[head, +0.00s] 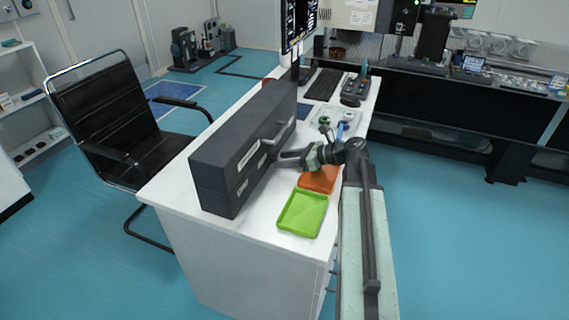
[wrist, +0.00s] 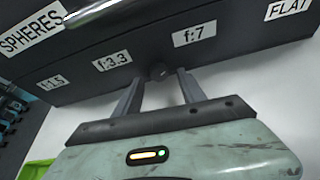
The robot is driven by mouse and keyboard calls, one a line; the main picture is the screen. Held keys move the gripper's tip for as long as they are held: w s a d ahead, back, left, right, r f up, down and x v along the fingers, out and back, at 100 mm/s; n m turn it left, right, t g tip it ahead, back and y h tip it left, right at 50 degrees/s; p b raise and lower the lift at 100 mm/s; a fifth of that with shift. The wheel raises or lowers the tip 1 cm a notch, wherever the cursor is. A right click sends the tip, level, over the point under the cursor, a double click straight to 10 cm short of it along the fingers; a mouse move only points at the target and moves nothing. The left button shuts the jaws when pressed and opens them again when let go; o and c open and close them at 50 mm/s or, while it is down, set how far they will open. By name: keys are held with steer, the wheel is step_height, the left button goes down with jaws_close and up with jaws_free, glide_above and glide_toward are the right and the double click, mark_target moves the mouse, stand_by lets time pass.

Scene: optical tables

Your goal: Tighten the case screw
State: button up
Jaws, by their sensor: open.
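The dark grey case (head: 222,165) stands on the white desk, with white labels on its front. In the wrist view the case (wrist: 110,42) fills the upper part, with labels such as "SPHERES", "f:3.3" and "f:7". A small round dark screw (wrist: 159,72) shows at its lower edge, between the "f:3.3" and "f:7" labels. My gripper (head: 274,160) is at the case front in the head view. In the wrist view my gripper (wrist: 160,82) is open, with one finger on each side of the screw. I cannot tell whether the fingers touch it. The screw is not discernible in the head view.
A green tray (head: 303,213) and an orange tray (head: 320,181) lie on the desk (head: 262,220) in front of the case, near my arm. A keyboard (head: 324,84) and small items are farther back. A black chair (head: 110,115) stands left; open floor lies right.

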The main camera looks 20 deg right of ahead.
steer(key=shift+w+a, duration=0.1)
jaws_close()
stand_by(0.3)
steer(key=shift+s+a+f+n+t+h, duration=0.1)
steer(key=shift+n+t+h, duration=0.2)
steer(key=shift+n, duration=0.2)
steer(key=shift+s+a+n+t+h, duration=0.1)
steer(key=shift+n+t+h, duration=0.2)
steer(key=shift+n, duration=0.2)
steer(key=shift+n+t+h+b, duration=0.4)
steer(key=shift+n+t+b, duration=0.1)
steer(key=shift+n, duration=0.5)
